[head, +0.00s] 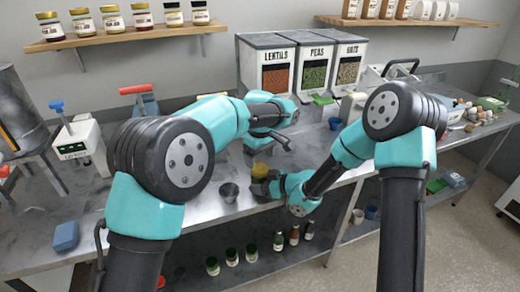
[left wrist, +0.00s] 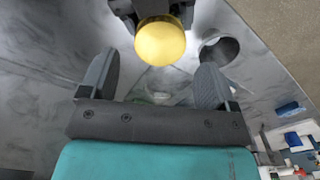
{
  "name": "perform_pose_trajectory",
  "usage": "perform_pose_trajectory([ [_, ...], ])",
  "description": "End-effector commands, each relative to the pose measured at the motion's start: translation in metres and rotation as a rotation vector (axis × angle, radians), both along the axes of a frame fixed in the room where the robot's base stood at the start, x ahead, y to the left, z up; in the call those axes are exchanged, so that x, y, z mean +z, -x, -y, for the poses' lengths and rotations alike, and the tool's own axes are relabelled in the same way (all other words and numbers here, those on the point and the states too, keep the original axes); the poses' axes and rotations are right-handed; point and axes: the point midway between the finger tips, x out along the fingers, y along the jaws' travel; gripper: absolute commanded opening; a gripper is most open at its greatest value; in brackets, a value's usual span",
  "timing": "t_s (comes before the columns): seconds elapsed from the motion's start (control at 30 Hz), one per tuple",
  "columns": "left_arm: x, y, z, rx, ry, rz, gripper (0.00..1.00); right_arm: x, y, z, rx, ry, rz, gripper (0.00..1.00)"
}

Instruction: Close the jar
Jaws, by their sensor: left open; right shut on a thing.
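A yellow, round-topped thing (head: 260,170) is at my right gripper (head: 262,184), near the front edge of the steel bench. I cannot tell if it is the jar with a yellow lid or the lid alone. In the left wrist view its smooth yellow top (left wrist: 160,43) shows just beyond my left fingers, with dark jaws of my right gripper behind it. My right gripper is shut on it. My left gripper (left wrist: 157,70) is open and empty, its fingers spread on either side of the view below the yellow top. A faint pale shape between them is unclear.
A grey open cup (head: 229,192) stands left of the yellow-topped thing; it shows in the left wrist view (left wrist: 218,50). Lentils (head: 279,77), peas and another dispenser stand behind. A scale-like device (head: 78,140) and blue block (head: 65,236) are left. Small bottles sit below.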

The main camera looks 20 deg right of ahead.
Motion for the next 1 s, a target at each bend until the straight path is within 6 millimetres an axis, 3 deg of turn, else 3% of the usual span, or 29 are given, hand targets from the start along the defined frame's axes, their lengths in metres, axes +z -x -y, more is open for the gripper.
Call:
perform_pose_trajectory([
  [0.3, -0.037, 0.0, -0.001, 0.001, -0.001, 0.0, 0.82, 0.0, 0.0, 0.0, 0.0, 0.0, 0.001, 0.01],
  [0.67, -0.041, 0.0, -0.001, 0.001, 0.0, 0.0, 0.82, 0.0, 0.0, 0.0, 0.0, 0.0, 0.001, 0.01],
  [1.0, -0.041, 0.0, -0.001, 0.0, 0.0, 0.0, 0.5, 0.0, 0.0, 0.0, 0.0, 0.0, 0.001, 0.01],
])
